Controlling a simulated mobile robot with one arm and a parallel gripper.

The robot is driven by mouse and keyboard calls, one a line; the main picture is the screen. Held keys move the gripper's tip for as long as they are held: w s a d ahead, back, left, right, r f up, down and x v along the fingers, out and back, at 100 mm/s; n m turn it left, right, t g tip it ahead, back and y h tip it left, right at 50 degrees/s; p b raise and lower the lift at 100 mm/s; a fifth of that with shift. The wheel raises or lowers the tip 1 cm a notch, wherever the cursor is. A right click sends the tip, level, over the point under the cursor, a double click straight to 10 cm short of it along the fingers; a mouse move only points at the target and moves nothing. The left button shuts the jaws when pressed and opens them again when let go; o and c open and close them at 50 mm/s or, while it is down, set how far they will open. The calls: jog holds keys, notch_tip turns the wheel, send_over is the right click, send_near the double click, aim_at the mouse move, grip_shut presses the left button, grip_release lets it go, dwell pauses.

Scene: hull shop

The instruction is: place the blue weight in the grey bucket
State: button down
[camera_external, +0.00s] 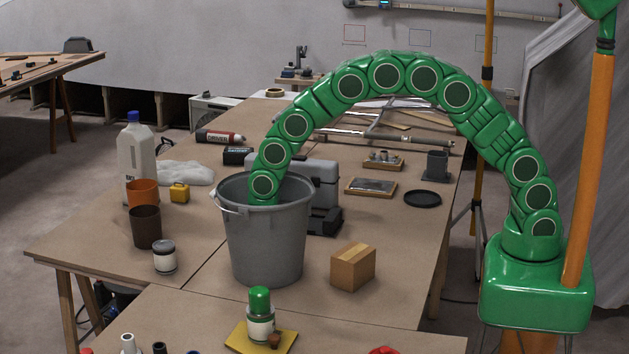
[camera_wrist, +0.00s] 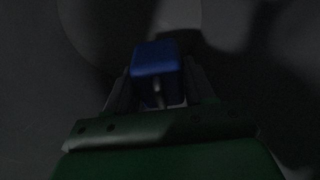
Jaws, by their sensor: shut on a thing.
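The grey bucket (camera_external: 265,242) stands upright on the brown table in the external view. My green arm arches over from the right and its end goes down through the bucket's open top, so the bucket wall hides my gripper there. In the wrist view my gripper (camera_wrist: 157,88) is shut on the blue weight (camera_wrist: 156,58), a block with rounded edges held between the two fingers. Dark grey surfaces (camera_wrist: 40,60), seemingly the bucket's inside, surround it. The picture is too dark to tell whether the weight touches the bucket's bottom.
A cardboard box (camera_external: 353,267) stands right of the bucket and a grey case (camera_external: 312,172) behind it. An orange cup (camera_external: 142,191), a brown cup (camera_external: 145,227), a yellow weight (camera_external: 180,192) and a jar (camera_external: 164,257) stand left. A green-capped bottle (camera_external: 260,318) stands in front.

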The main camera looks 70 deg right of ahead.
jog(key=shift+f, duration=1.5)
jog(key=c, duration=0.7)
grip_release()
jog(key=shift+f, duration=0.15)
jog(key=r, duration=0.8)
jog(key=s+d+r, duration=0.1)
jog(key=r, duration=0.3)
jog(key=shift+r, duration=0.1)
